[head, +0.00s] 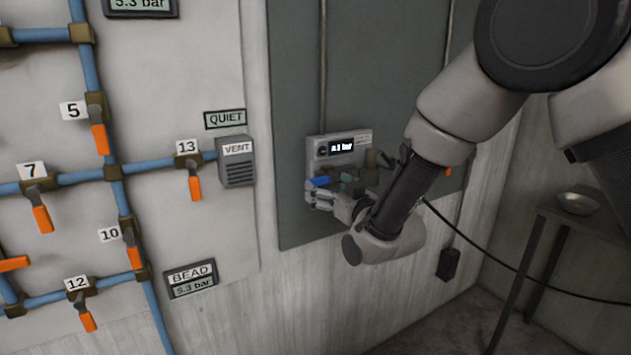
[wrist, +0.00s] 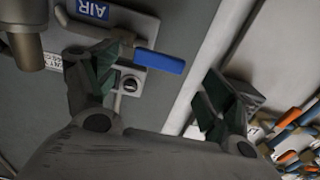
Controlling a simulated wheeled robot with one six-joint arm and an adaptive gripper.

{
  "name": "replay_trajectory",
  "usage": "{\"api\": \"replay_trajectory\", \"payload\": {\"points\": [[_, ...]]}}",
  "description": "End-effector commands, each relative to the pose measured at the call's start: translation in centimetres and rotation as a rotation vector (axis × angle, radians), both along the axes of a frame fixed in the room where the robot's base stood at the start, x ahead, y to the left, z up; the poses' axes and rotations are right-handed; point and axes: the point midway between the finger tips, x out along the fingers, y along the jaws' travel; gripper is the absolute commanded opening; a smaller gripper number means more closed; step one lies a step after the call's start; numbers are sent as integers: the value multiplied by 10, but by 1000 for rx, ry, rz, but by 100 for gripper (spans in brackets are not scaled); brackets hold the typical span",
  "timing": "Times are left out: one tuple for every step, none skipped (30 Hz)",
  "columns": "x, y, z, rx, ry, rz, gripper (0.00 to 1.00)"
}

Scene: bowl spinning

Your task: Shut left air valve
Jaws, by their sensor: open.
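The air valve's blue lever handle (wrist: 158,61) shows in the wrist view, below the blue AIR label (wrist: 92,9), on a metal stem. My gripper (wrist: 160,88) is open, and the handle appears between its two dark green finger pads. The depth is unclear, and I see no contact. In the head view the blue handle (head: 320,181) sits at the lower left of a grey box (head: 324,142) with a small lit display. My gripper (head: 338,196) is right at it there, and my wrist hides much of the valve area.
A table with a bowl (head: 579,202) stands at right; a black cable crosses there.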

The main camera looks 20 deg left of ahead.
Motion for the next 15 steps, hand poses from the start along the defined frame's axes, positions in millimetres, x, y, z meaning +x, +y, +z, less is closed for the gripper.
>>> {"api": "replay_trajectory", "payload": {"points": [[6,7,0,2,-1,0,83],[10,11,0,0,0,0,83],[14,16,0,1,-1,0,83],[17,20,0,0,0,0,83],[21,24,0,0,0,0,83],[24,28,0,0,0,0,83],[27,31,0,-1,1,0,83],[29,34,-1,-2,1,0,83],[32,37,0,-1,1,-1,83],[33,38,0,-1,1,-1,83],[34,40,0,-1,1,-1,83],[36,41,0,-1,1,-1,83],[36,42,0,-2,1,0,83],[37,42,0,-2,1,0,83],[37,42,0,-2,1,0,83]]}}
